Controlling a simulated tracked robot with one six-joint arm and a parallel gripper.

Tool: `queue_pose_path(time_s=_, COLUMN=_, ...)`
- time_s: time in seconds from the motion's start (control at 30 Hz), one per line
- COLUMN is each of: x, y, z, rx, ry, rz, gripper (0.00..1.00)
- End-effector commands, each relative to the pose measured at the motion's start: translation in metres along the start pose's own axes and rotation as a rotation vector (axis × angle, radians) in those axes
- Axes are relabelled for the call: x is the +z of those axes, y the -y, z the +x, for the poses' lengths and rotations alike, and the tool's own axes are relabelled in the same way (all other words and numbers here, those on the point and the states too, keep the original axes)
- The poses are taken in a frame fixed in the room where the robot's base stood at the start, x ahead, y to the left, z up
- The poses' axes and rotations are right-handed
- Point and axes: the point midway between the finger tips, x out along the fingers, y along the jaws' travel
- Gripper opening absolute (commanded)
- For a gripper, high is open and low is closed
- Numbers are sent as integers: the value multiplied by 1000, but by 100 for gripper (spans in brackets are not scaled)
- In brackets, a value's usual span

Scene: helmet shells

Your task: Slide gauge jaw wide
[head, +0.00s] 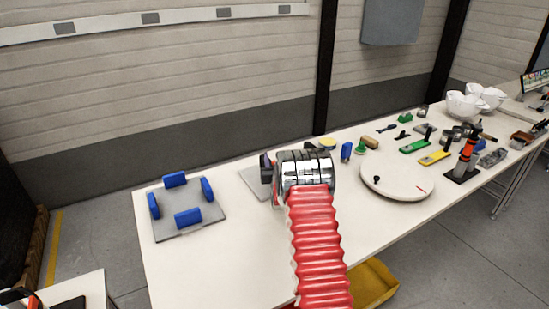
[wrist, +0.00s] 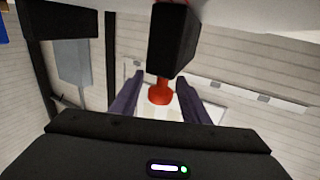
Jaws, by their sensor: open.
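In the wrist view a black block (wrist: 172,42) juts in from the top, with a red knob (wrist: 160,94) on its end. It looks like the gauge's jaw, but no scale shows. My gripper (wrist: 160,78) is open, its two dark fingers on either side of the red knob. I cannot tell whether either finger touches it. In the head view a dark upright piece (head: 266,168) shows at the left of my chrome wrist, by a grey plate (head: 252,181) on the table. My wrist hides most of it, and the fingertips are hidden there.
A grey base with several blue blocks (head: 184,235) lies left on the white table (head: 240,277). A round white turntable (head: 398,188) stands right of my arm. Tools and white helmet shells (head: 464,105) fill the far right. A yellow bin (head: 372,285) sits below the front edge.

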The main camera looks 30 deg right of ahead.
Motion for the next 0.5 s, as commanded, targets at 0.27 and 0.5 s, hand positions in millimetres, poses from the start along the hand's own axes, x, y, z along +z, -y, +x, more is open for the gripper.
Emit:
queue_pose_path(time_s=0.27, x=0, y=0, z=8, rx=0, ry=-1, rz=0, gripper=42)
queue_pose_path(time_s=0.5, x=0, y=0, z=8, rx=0, ry=-1, rz=0, gripper=37)
